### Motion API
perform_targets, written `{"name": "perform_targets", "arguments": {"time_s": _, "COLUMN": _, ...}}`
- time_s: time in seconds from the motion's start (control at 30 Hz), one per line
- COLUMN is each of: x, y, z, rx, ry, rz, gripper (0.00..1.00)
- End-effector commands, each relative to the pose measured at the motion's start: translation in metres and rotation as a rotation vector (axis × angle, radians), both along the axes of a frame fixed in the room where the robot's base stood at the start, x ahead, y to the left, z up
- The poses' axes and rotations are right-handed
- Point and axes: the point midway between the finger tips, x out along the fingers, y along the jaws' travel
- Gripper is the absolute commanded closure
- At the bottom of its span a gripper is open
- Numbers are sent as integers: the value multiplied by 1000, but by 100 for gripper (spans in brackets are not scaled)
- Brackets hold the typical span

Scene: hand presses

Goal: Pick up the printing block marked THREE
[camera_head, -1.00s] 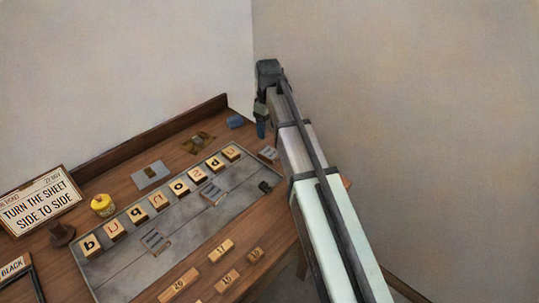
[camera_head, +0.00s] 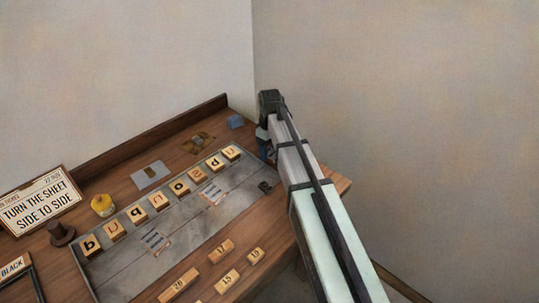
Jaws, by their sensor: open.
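A row of pale wooden printing blocks (camera_head: 158,201) with dark, mirrored-looking characters runs diagonally along the grey metal plate (camera_head: 190,239). Several more blocks with numbers lie loose in front of the plate, among them one that seems to read 17 (camera_head: 220,250) and one that seems to read 15 (camera_head: 227,281). I cannot make out a block that clearly reads three. My gripper (camera_head: 265,153) points down beyond the plate's far right end, to the right of the last block of the row (camera_head: 231,153). It is open and holds nothing visible; my arm partly hides it.
A sign (camera_head: 40,203), a brown knob-like stand (camera_head: 61,233), a yellow jar (camera_head: 103,205), a grey card (camera_head: 150,175) and a blue piece (camera_head: 236,122) stand behind the plate. Two small labelled slips lie on the plate. A wooden ledge (camera_head: 160,136) edges the table's back.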

Motion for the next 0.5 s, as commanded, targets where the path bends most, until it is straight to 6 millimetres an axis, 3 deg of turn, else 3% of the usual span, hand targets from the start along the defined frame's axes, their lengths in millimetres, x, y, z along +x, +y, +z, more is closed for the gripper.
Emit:
{"name": "perform_targets", "arguments": {"time_s": 0.3, "x": 0, "y": 0, "z": -9, "rx": 0, "ry": 0, "rz": 0, "gripper": 34}}
{"name": "perform_targets", "arguments": {"time_s": 0.5, "x": 0, "y": 0, "z": -9, "rx": 0, "ry": 0, "rz": 0, "gripper": 52}}
